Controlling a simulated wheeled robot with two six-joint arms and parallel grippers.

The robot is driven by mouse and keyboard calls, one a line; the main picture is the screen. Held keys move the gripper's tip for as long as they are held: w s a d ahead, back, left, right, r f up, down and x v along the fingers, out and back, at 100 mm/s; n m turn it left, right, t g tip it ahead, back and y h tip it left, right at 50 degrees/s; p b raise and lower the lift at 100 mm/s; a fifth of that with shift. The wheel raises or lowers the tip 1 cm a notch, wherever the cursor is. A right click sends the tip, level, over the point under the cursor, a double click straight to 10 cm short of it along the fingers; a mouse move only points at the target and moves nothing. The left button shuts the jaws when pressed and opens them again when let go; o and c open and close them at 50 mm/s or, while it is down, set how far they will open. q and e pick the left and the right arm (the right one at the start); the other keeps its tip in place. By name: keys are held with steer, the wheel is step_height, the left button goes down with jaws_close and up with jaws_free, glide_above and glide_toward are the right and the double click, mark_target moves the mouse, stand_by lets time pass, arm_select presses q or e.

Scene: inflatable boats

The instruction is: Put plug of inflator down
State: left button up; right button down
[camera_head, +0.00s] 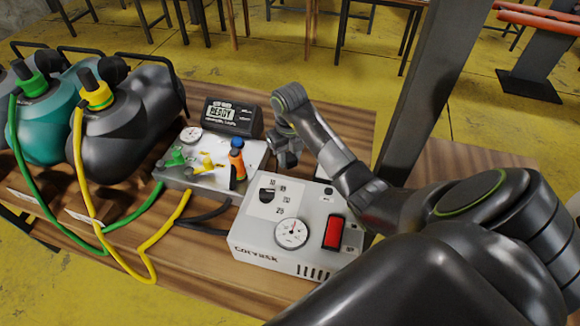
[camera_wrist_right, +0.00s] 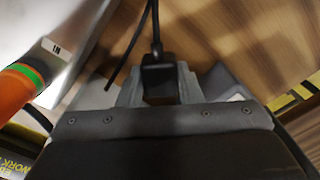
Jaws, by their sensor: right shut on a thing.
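The plug of the inflator (camera_wrist_right: 157,72) is a small black block with a black cable running up from it in the right wrist view. My right gripper (camera_wrist_right: 158,88) is shut on it, with a grey finger on each side. In the head view my right gripper (camera_head: 287,157) hangs over the table behind the white inflator box (camera_head: 262,236), beside the grey valve box. The plug cannot be made out there. The inflator box has a round gauge, a dial and a red switch. My left gripper is not in view.
The valve box (camera_head: 180,178) carries a gauge, green and yellow fittings and an orange-handled part (camera_head: 237,163). A dark display unit (camera_head: 233,117) stands behind it. Green and yellow hoses run to tanks (camera_head: 130,115) at left. Bare wooden table (camera_head: 345,120) lies behind my gripper, near a grey post (camera_head: 420,85).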

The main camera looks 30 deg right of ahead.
mark_target(291, 166)
steer(key=f, duration=0.3)
steer(key=shift+s+d, duration=0.15)
steer(key=shift+s, duration=0.1)
steer(key=shift+w+f, duration=0.1)
steer(key=shift+f, duration=0.1)
steer(key=shift+f+b, duration=0.3)
steer(key=shift+f, duration=0.3)
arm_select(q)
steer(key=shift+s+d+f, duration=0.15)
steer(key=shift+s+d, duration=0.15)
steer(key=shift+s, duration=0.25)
arm_select(e)
steer(key=c, duration=1)
jaws_free()
steer(key=shift+f, duration=0.1)
steer(key=shift+s, duration=0.2)
steer(key=shift+w+r+p, duration=0.1)
steer(key=shift+r+p, duration=0.4)
step_height(291, 166, up, 5)
steer(key=shift+w+r+b, duration=0.1)
steer(key=shift+r+b, duration=0.05)
steer(key=shift+b, duration=0.5)
step_height(291, 166, up, 5)
steer(key=p, duration=0.5)
steer(key=shift+r, duration=0.2)
arm_select(q)
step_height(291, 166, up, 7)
steer(key=p, duration=0.2)
arm_select(e)
steer(key=shift+r, duration=0.9)
